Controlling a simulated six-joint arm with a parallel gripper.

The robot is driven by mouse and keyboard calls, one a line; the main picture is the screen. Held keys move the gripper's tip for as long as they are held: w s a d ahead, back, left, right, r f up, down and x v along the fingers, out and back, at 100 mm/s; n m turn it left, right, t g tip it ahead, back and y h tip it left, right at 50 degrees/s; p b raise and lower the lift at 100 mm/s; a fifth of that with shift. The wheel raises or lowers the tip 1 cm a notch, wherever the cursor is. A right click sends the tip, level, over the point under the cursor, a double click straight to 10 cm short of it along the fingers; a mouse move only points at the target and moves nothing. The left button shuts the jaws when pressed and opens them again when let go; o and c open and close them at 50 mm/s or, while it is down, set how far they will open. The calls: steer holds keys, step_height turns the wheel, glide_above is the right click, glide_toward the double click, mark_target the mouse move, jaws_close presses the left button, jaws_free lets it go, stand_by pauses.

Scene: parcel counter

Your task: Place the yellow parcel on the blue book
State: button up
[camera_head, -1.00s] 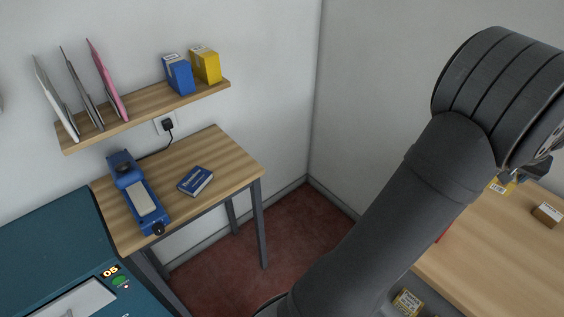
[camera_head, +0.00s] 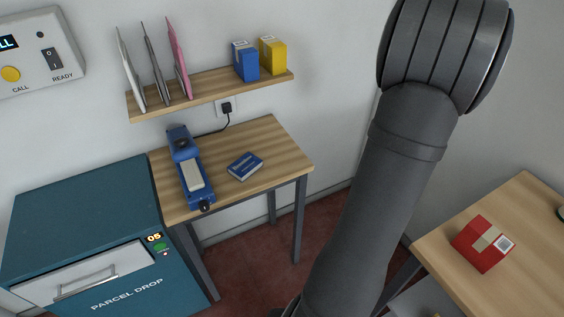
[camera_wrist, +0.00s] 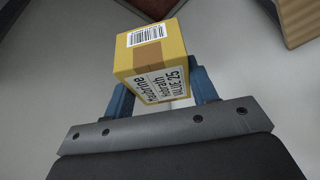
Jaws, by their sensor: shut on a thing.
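In the wrist view, my gripper (camera_wrist: 163,92) is shut on the yellow parcel (camera_wrist: 150,52), which has a white printed label and a barcode. The blue fingers sit on either side of it. Neither the gripper nor this parcel shows in the head view, where my arm covers the middle right. The blue book (camera_head: 245,166) lies flat on the small wooden table (camera_head: 270,140), right of a blue device. Nothing lies on the book.
The blue device (camera_head: 192,175) stands left of the book. A shelf (camera_head: 205,95) above holds upright folders, a blue box (camera_head: 245,61) and a yellow box (camera_head: 273,56). The teal parcel drop (camera_head: 90,215) stands at left. A red parcel (camera_head: 483,244) lies on the right counter.

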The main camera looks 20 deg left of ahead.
steer(key=s+a+f+n+y, duration=0.1)
steer(key=s+a+n, duration=0.15)
steer(key=a, duration=1.35)
steer(key=n+g+y, duration=0.1)
steer(key=n, duration=0.4)
glide_above(243, 161)
steer(key=s+d, duration=0.1)
steer(key=d, duration=0.1)
steer(key=shift+m, duration=0.25)
steer(key=f, duration=0.8)
steer(key=shift+a, duration=0.2)
steer(key=shift+s+a+f, duration=0.1)
steer(key=shift+a+f, duration=0.1)
steer(key=shift+f, duration=1.9)
steer(key=shift+f, duration=0.15)
steer(key=o, duration=1)
steer(key=shift+o, duration=0.2)
